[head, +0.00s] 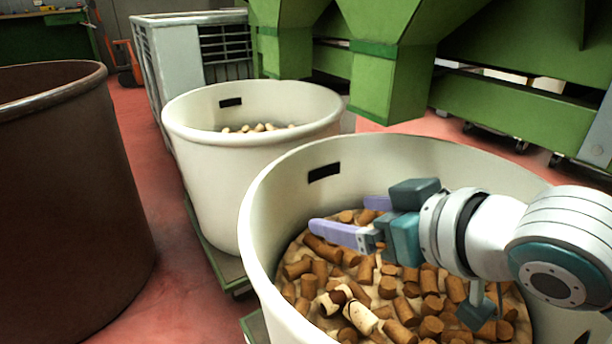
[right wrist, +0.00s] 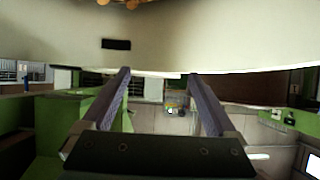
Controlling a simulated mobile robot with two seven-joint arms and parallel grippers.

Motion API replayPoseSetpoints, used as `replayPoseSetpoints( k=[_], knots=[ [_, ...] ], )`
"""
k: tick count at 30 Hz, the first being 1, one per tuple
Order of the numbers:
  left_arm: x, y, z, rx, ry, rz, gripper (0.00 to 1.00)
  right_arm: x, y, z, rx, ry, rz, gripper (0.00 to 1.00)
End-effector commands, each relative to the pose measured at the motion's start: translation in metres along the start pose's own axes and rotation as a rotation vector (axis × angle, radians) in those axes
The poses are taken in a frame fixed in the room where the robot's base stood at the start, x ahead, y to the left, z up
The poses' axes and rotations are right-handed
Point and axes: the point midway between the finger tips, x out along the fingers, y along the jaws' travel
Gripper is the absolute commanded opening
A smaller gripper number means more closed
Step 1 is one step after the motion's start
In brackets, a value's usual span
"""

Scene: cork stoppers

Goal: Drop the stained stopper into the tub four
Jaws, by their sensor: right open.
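My right gripper (head: 342,213) is open and empty, above the corks inside the near white tub (head: 262,205). Its purple fingers point left toward the tub's wall; they also show apart in the right wrist view (right wrist: 158,76). Below the fingers, a pale stopper with dark marks (head: 361,317) lies on the brown corks. Beside it lies another pale stopper with a dark brown end (head: 330,301). A second white tub (head: 213,180) stands behind, with pale corks low inside. No number shows on either tub, so I cannot tell which is tub four. My left gripper is out of view.
A large dark brown bin (head: 70,200) stands at the left. Green machinery with chutes (head: 388,85) hangs over the back, close to the tubs. A grey slatted cage (head: 180,55) stands behind. Red floor (head: 185,260) is clear between bin and tubs.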

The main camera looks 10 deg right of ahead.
Motion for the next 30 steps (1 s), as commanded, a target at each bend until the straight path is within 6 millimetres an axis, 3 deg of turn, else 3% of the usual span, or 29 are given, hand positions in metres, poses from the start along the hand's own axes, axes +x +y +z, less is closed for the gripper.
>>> replayPoseSetpoints(
  k=[5, 19, 30],
  knots=[
    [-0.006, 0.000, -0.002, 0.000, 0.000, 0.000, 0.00, -0.007, 0.000, -0.001, 0.001, -0.002, 0.000, 0.93],
    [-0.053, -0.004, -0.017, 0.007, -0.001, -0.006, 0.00, -0.088, 0.000, -0.002, 0.000, -0.004, 0.000, 0.93],
    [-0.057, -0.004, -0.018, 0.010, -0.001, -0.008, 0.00, -0.100, 0.000, 0.000, 0.000, 0.000, 0.000, 0.93]
  ],
)
